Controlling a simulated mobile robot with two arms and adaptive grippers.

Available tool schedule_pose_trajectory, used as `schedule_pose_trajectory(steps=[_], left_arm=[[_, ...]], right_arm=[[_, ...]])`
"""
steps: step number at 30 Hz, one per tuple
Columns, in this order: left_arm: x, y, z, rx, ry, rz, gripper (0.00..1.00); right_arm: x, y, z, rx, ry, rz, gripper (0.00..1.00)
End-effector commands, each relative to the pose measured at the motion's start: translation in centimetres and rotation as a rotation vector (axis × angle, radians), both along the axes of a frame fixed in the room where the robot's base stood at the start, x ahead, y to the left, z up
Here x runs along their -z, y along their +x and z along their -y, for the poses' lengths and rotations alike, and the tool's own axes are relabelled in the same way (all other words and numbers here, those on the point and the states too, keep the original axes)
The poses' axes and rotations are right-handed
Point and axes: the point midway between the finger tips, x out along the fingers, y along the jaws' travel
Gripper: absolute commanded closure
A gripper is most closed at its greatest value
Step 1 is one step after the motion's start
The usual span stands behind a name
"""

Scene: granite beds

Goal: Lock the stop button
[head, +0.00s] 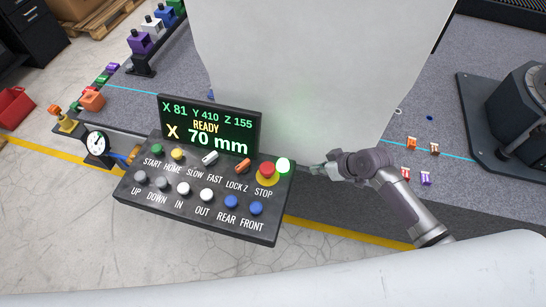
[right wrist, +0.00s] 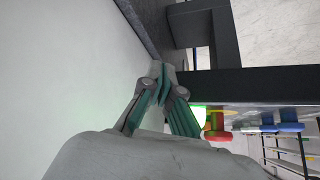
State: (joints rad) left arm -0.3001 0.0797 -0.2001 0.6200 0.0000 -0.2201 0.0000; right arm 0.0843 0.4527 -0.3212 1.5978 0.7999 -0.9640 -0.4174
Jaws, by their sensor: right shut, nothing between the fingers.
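The red stop button (head: 267,169) sits on a yellow base at the upper right of the black control panel (head: 225,222), above the word STOP. A lit green lamp (head: 283,165) is just right of it. My right gripper (head: 318,170) is shut and empty, a little to the right of the lamp and panel edge, apart from the button. In the right wrist view the shut fingertips (right wrist: 168,75) are beside the panel's side, and the red button (right wrist: 217,127) shows to their right. My left gripper is not in view.
The panel also carries an orange LOCK Z switch (head: 242,167), a white SLOW/FAST switch (head: 209,158) and several round buttons. A display (head: 210,124) reads READY, X 70 mm. A large pale column (head: 310,70) stands behind. A dial gauge (head: 96,143) is at the left.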

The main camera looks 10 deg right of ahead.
Motion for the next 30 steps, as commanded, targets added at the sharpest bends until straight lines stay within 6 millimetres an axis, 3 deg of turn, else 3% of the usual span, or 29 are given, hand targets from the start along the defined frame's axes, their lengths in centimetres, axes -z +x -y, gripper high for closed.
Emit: schedule_pose_trajectory(steps=[1, 3, 6, 9, 15, 25, 30], left_arm=[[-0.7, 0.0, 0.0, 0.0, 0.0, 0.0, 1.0], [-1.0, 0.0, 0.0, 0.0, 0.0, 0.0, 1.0], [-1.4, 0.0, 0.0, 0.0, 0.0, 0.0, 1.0], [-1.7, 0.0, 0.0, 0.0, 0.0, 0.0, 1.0], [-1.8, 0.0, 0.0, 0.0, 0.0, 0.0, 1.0], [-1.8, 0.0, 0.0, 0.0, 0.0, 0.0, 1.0], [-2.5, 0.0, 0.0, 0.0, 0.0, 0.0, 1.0]], right_arm=[[-4.6, 0.6, -1.3, -0.085, 0.015, 0.043, 1.0], [-9.1, 0.2, -3.1, -0.2, 0.032, 0.08, 1.0], [-14.2, -1.1, -5.1, -0.347, 0.043, 0.122, 1.0], [-17.3, -2.6, -6.3, -0.456, 0.045, 0.149, 1.0], [-19.3, -3.9, -7.1, -0.536, 0.044, 0.166, 1.0], [-19.1, -3.8, -7.2, -0.534, 0.046, 0.165, 1.0], [-18.1, -3.3, -8.4, -0.532, 0.049, 0.163, 1.0]])
